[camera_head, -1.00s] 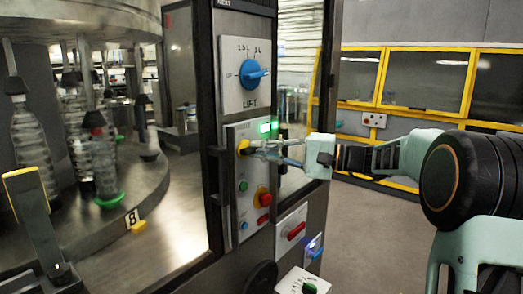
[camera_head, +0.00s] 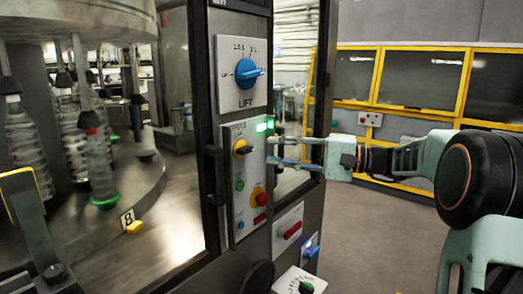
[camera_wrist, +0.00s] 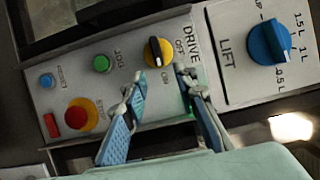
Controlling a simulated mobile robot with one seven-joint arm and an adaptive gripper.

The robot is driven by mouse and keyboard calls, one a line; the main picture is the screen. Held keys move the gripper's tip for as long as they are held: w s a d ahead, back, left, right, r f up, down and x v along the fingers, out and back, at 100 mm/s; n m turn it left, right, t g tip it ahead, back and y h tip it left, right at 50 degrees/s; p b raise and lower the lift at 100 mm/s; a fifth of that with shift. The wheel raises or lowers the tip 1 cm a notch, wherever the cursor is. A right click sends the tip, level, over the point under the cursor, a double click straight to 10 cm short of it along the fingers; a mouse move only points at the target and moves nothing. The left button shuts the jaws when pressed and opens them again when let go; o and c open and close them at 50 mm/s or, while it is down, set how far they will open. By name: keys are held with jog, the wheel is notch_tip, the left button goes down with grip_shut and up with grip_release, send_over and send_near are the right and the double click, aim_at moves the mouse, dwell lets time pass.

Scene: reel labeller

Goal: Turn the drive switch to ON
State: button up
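The drive switch (camera_head: 242,148) is a yellow knob with a black handle on the control panel. Its handle lies roughly level in the head view. In the wrist view the drive switch (camera_wrist: 157,52) shows a pale line along the handle, with one end toward the ON mark below it. The OFF mark (camera_wrist: 179,47) is at its right. A green lamp (camera_head: 265,124) is lit above the switch. My gripper (camera_head: 273,150) is open and empty, right of the switch and apart from it. In the wrist view my gripper (camera_wrist: 159,80) has its fingertips spread below the knob.
The blue LIFT knob (camera_head: 249,73) is above the drive switch. A red stop button (camera_head: 258,196) on a yellow base, a green button (camera_wrist: 101,64) and a blue button (camera_wrist: 47,81) share the panel. Dark frame posts flank it. The floor at right is open.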

jog(key=v, duration=0.6)
jog(key=shift+d, duration=0.25)
jog(key=shift+s, duration=0.1)
